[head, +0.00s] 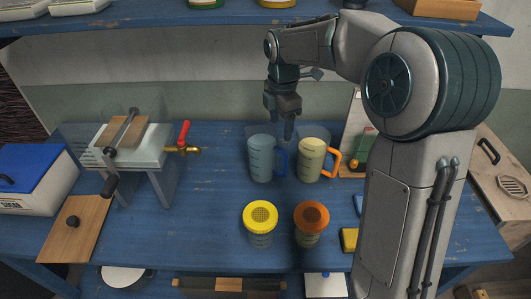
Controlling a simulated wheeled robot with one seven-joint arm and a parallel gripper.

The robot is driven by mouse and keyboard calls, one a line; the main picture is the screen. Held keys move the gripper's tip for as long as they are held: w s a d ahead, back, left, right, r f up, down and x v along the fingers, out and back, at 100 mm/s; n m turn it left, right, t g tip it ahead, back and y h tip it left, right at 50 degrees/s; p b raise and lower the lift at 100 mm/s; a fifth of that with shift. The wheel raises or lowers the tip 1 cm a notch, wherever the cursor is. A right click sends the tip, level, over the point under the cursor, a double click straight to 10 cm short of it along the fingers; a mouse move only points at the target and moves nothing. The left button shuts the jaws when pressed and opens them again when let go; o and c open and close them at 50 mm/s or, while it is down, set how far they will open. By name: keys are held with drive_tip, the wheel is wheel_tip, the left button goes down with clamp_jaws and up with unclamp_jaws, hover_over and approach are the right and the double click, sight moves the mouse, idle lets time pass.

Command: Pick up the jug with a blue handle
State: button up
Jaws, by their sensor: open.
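The jug with a blue handle (261,160) stands upright near the back of the blue table. Its body is grey-blue and its handle (282,162) is on its right side. A second jug (311,160), cream-coloured with an orange handle, stands close to its right. My gripper (289,135) points down above and just behind the gap between the two jugs, near the blue handle. It is open, and I see nothing held in it. Its fingertips are small and partly hidden, and I cannot tell whether they touch the handle.
A jar with a yellow lid (260,216) and a jar with an orange lid (311,217) stand in front. A honey press with a red-handled tap (182,140) is at left. The blue table (190,215) is clear at centre left. A shelf (200,21) runs above.

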sight(277, 150)
drive_tip(key=shift+n, duration=0.8)
drive_tip(key=shift+w+a+f+p, duration=0.15)
drive_tip(key=shift+w+f+p, duration=0.2)
drive_tip(key=shift+f, duration=2)
drive_tip(key=shift+w+a+f+p, duration=0.2)
drive_tip(key=shift+w+f, duration=0.2)
drive_tip(key=shift+f, duration=2)
drive_tip(key=shift+w+a+f+p, duration=0.1)
drive_tip(key=shift+w+f+p, duration=0.25)
drive_tip(key=shift+f, duration=2)
clamp_jaws()
drive_tip(key=shift+w, duration=0.1)
